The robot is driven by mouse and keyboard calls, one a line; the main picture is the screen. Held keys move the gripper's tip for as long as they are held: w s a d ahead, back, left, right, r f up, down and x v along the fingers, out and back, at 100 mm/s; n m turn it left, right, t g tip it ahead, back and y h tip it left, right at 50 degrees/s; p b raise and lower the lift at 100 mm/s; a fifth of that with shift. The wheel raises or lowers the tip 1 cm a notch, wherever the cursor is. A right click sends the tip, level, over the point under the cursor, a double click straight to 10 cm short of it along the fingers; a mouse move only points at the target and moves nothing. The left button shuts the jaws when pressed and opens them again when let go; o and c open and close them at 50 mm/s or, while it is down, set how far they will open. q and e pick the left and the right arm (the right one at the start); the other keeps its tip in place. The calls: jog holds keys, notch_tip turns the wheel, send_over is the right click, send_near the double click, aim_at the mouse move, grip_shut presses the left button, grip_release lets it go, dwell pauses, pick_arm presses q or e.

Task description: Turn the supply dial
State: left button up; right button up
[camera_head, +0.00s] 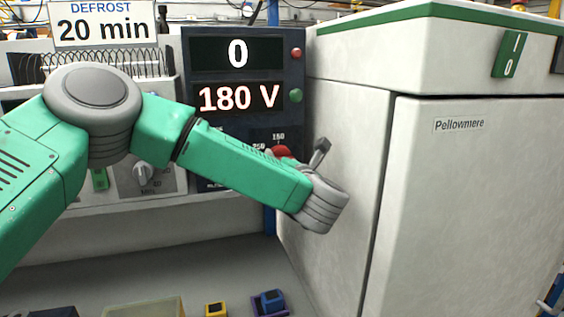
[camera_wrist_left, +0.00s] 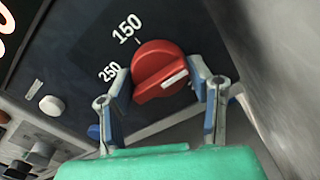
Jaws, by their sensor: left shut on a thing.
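The red supply dial (camera_wrist_left: 157,62) sits on a dark panel, with the printed numbers 150 and 250 around it. A white mark shows on the dial's ridge, towards the right in the wrist view. My left gripper (camera_wrist_left: 161,75) is shut on the dial, with a blue-padded finger on either side. In the head view my left forearm hides most of the dial (camera_head: 281,151), and one finger of the gripper (camera_head: 301,152) sticks out beside it. The display (camera_head: 237,72) above reads 0 and 180 V. My right gripper is not in view.
A white Pellowmere cabinet (camera_head: 480,200) stands close to the right of the panel. A red button (camera_head: 296,53) and a green button (camera_head: 296,96) are beside the display. A "DEFROST 20 min" sign (camera_head: 103,22) is at upper left. Small yellow and blue blocks lie below.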

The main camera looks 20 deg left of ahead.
pick_arm(q)
jog(key=o, duration=1.2)
jog(key=shift+d+f, duration=0.1)
jog(key=shift+f, duration=0.2)
jog(key=shift+c, duration=0.2)
jog(key=shift+r, duration=0.1)
jog(key=v, duration=1.2)
jog(key=shift+w, duration=0.1)
